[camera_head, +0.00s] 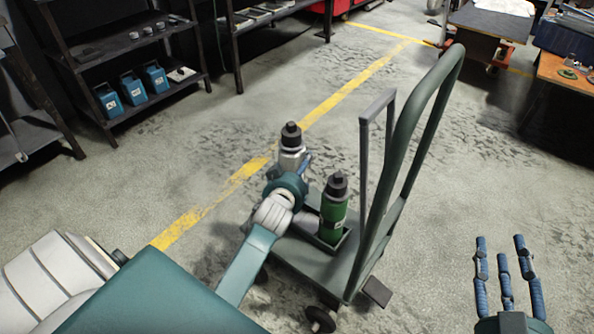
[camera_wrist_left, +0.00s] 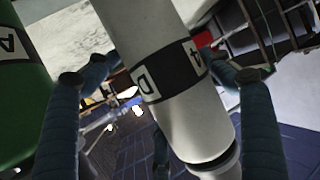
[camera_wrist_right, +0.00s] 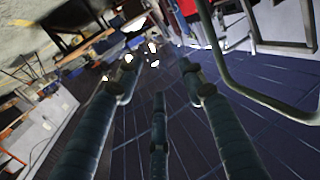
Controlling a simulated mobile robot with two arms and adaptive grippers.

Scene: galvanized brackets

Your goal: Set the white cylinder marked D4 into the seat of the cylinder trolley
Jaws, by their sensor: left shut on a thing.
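The white cylinder (camera_head: 291,156), with a black cap, stands roughly upright over the far left part of the cylinder trolley (camera_head: 345,279). In the left wrist view the white cylinder (camera_wrist_left: 190,112) shows its D4 band. My left gripper (camera_head: 302,167) is shut on it, with blue fingers on both sides in the left wrist view. My arm hides the cylinder's lower end and the deck below it, so I cannot tell whether it is seated. A green cylinder (camera_head: 333,212) stands in a holder on the trolley beside it. My right gripper (camera_head: 510,262) is open and empty, right of the trolley.
The trolley's tall green handle (camera_head: 417,105) and a grey frame (camera_head: 366,160) rise right of the cylinders. A shelf rack (camera_head: 125,62) with several blue containers (camera_head: 132,88) stands at the back left. A bench (camera_head: 562,78) stands back right. Floor around the trolley is clear.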

